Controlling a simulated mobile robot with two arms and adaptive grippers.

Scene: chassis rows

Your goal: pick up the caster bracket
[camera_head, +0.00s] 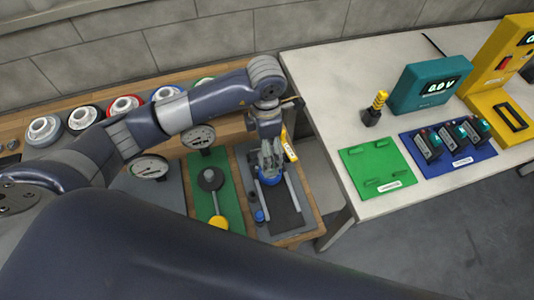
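My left arm reaches across from the left and its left gripper (269,165) points down over a grey fixture plate (262,227) with a dark strip and light rails. A small blue part (270,180) shows right at the fingertips. I cannot tell whether it is the caster bracket, nor whether the fingers are around it or just above it. The finger gap is too small to read. No other thing in view is clearly a caster bracket. My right gripper is not in view.
A green board (213,172) with a yellow-ended tool lies left of the fixture, beside dial gauges (199,136). Several round wheels (83,118) line the wooden bench. The white table (345,130) at right carries a green plate (375,165), a blue tray (475,152) and a teal meter (428,82).

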